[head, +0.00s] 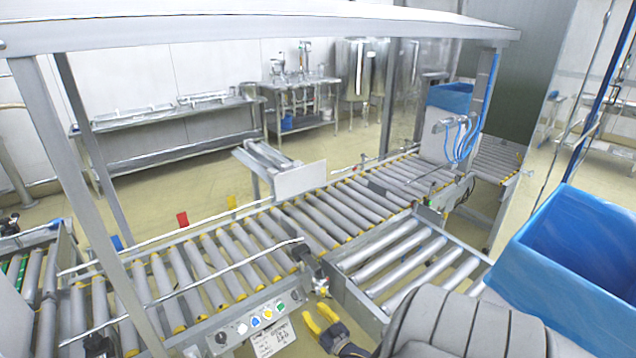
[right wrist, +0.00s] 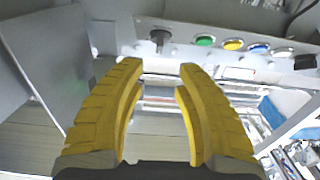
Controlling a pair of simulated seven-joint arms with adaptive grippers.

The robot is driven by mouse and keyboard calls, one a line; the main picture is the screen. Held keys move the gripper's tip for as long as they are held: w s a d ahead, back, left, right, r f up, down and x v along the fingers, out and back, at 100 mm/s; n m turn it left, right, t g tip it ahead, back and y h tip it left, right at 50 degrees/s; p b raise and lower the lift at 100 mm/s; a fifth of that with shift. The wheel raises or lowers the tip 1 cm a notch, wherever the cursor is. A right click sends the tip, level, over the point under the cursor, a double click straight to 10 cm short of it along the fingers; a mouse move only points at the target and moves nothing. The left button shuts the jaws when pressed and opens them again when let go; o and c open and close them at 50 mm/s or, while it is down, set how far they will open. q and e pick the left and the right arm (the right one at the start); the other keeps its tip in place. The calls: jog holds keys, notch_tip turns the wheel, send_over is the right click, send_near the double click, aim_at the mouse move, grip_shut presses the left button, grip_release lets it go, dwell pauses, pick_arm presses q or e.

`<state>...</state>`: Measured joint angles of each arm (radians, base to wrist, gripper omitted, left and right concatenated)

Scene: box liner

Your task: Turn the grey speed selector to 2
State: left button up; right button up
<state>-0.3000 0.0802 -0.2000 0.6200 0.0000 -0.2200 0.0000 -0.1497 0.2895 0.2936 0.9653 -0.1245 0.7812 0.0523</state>
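The speed selector appears to be the dark grey knob (head: 294,295) at the right end of the control panel (head: 232,329) in the head view. In the right wrist view this knob (right wrist: 158,37) stands at the left of the button row, just beyond my fingertips. Its pointer and any numbers are too small to read. My right gripper (head: 319,317) has yellow fingers, is open and empty, and is in front of the panel near the knob. In the right wrist view the gripper (right wrist: 160,66) faces the knob, with a gap between them. My left gripper is not in view.
Beside the knob are green (right wrist: 204,41), yellow (right wrist: 233,44) and blue (right wrist: 258,48) buttons, then a pale one and a black knob (head: 220,338). The roller conveyor (head: 240,255) runs behind the panel. A blue-lined box (head: 575,270) stands at the right.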

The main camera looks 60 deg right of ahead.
jog(key=shift+v, duration=1.45)
jog(key=s+a+f+n+g+y, duration=0.1)
jog(key=s+a+f+g, duration=0.3)
jog(key=f, duration=0.4)
jog(key=s+a+f+n+g+y, duration=0.1)
jog(key=s+a+f+n+g, duration=0.1)
jog(key=s+a+f, duration=0.45)
jog(key=s+a+f+n+g+y, duration=0.1)
jog(key=s+f+g, duration=0.2)
jog(key=f, duration=0.7)
jog(key=s+a+f+n+g+y, duration=0.1)
jog(key=s+a+f+g, duration=0.2)
jog(key=s+a, duration=0.7)
jog(key=s+a+f+n+g+y, duration=0.1)
jog(key=s+a+f+g, duration=0.3)
jog(key=s, duration=1)
jog(key=a+f+n, duration=0.1)
jog(key=a+f, duration=0.2)
jog(key=a, duration=0.2)
jog(key=shift+a+f+y, duration=0.2)
jog(key=shift+a+y, duration=0.1)
jog(key=shift+a, duration=0.05)
